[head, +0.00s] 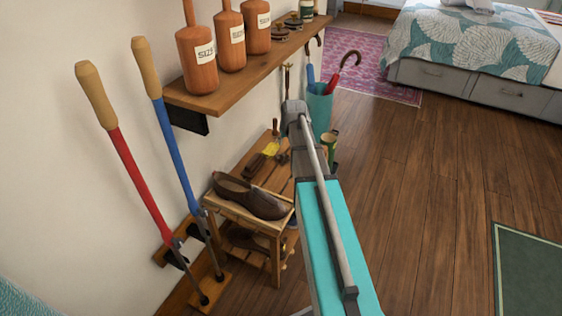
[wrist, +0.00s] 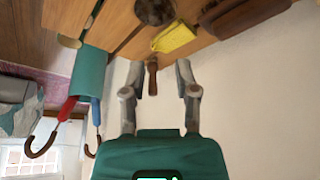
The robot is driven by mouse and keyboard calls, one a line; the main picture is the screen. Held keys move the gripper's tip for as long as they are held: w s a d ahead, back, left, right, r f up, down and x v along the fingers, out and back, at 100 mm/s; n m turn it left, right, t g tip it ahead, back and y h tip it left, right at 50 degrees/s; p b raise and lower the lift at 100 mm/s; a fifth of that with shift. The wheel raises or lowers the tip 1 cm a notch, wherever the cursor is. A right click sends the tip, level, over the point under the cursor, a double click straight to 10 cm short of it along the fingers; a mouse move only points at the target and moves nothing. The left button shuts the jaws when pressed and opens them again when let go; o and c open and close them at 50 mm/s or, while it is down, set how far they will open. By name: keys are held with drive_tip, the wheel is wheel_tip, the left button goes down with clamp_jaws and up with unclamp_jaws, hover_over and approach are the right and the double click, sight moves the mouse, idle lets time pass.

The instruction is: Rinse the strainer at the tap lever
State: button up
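No strainer and no tap or tap lever can be made out in either view. My gripper (wrist: 160,78) shows in the wrist view with its two grey fingers apart. A brown wooden handle (wrist: 152,78) appears in the gap between them, closer to the left finger. I cannot tell whether it is level with the fingertips or beyond them. Past the fingertips are a yellow item (wrist: 174,37) and a dark round item (wrist: 155,10) on a slatted wooden surface. In the head view my arm stretches towards the wall bench and the fingers cannot be made out.
A brown shoe (head: 250,196) lies on a small wooden rack. A turquoise umbrella stand (head: 319,108) is beyond my arm. Above the bench, a wall shelf (head: 225,92) holds wooden bottles. Red (head: 138,180) and blue (head: 176,155) handled tools lean at left. Wooden floor (head: 430,190) is clear on the right.

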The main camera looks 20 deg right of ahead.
sight(283, 155)
drive_tip(key=shift+d+f, duration=0.15)
drive_tip(key=shift+d, duration=0.1)
drive_tip(key=b+x, duration=0.8)
drive_tip(key=shift+f, duration=0.15)
idle(0.4)
drive_tip(key=shift+f, duration=0.15)
drive_tip(key=shift+b+x, duration=2.4)
drive_tip(key=shift+x, duration=0.1)
drive_tip(key=shift+d, duration=0.15)
clamp_jaws()
